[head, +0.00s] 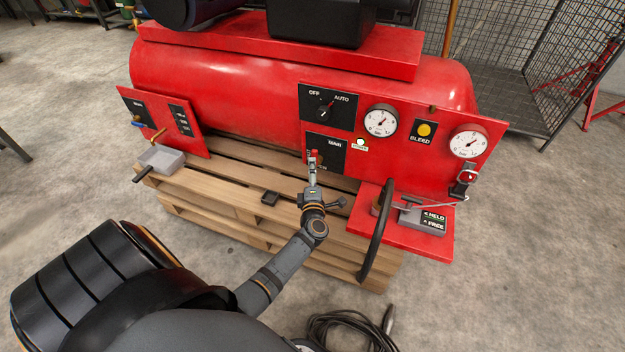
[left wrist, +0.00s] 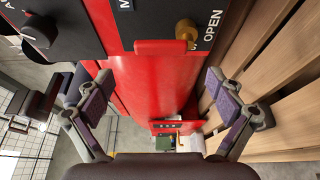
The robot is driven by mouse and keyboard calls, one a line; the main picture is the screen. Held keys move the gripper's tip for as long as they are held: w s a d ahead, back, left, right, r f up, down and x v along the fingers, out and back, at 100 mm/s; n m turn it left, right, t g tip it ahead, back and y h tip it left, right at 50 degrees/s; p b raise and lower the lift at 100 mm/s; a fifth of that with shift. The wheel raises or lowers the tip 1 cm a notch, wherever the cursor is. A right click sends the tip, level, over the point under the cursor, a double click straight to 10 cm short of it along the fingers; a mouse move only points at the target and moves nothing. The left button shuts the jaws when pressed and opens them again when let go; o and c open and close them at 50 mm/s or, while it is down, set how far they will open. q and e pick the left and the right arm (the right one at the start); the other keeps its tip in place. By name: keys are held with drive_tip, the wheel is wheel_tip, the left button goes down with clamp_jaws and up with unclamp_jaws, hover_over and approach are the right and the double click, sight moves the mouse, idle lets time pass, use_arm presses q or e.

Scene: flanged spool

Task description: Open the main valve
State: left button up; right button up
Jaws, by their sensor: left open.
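The main valve (left wrist: 187,32) shows in the left wrist view as a brass stem with a red lever handle (left wrist: 172,47), on a black plate with the word OPEN beside it. In the head view its red handle (head: 314,154) is at the MAIN plate (head: 333,144), low on the red front panel. My left gripper (head: 312,172) is just in front of the handle. In the left wrist view the left gripper (left wrist: 158,78) has its fingers wide apart with nothing between the pads; the handle is above the gap. My right gripper is not in view.
The red tank (head: 220,90) rests on a wooden pallet (head: 225,195). The OFF/AUTO knob (head: 324,109), two gauges and yellow BLEED button (head: 424,130) are on the panel. A red shelf (head: 415,240) with a black curved bar (head: 376,235) projects at right. A cable lies on the floor.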

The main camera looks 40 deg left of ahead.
use_arm(q)
drive_tip(key=v, duration=0.4)
idle(0.4)
